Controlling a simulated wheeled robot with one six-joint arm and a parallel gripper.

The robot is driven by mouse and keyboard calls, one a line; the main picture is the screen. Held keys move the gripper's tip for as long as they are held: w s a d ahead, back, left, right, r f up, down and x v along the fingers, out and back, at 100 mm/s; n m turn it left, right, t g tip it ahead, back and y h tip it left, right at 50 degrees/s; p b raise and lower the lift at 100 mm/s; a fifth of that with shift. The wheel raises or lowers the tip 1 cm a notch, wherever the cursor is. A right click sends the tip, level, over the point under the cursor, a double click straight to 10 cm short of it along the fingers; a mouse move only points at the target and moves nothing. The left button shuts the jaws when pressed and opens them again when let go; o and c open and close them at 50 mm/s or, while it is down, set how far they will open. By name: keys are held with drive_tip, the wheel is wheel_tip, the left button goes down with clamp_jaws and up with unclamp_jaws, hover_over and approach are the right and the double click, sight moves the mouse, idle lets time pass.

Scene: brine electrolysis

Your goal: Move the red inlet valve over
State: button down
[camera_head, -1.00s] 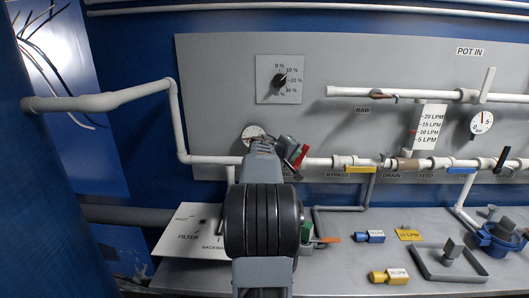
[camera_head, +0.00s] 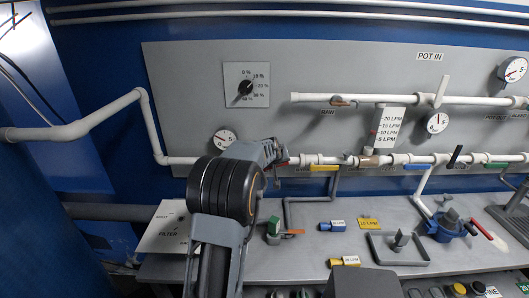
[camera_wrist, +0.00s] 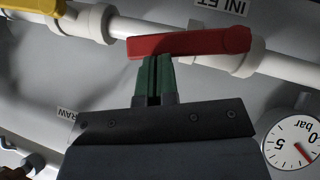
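The red inlet valve handle (camera_wrist: 190,42) lies nearly level across the white pipe in the wrist view, below an upside-down INLET label. In the head view only a small red part of it (camera_head: 284,159) shows beside my gripper, and the arm hides the rest. My gripper (camera_wrist: 155,62) has green fingers, which stand close together with a thin dark gap. Their tips are at the handle's lower edge, left of its middle. The handle does not appear to be between them. Whether the tips touch it is hard to tell.
A white pipe (camera_head: 395,159) runs along the grey panel with yellow (camera_head: 324,168), blue, black and green handles. A pressure gauge (camera_wrist: 292,143) is right of the fingers in the wrist view. Blue and yellow fittings and a blue pump (camera_head: 447,226) stand on the grey bench below.

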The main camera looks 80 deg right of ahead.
drive_tip(key=shift+s+d+f+b, duration=0.1)
drive_tip(key=shift+s+f+b, duration=0.35)
drive_tip(key=shift+f, duration=0.4)
drive_tip(key=shift+w+f+b, duration=0.15)
drive_tip(key=shift+f+b, duration=0.05)
drive_tip(key=shift+b, duration=0.3)
drive_tip(key=a+r, duration=0.7)
drive_tip(key=r, duration=0.4)
drive_tip(key=shift+s+a, duration=0.15)
drive_tip(key=shift+s, duration=0.25)
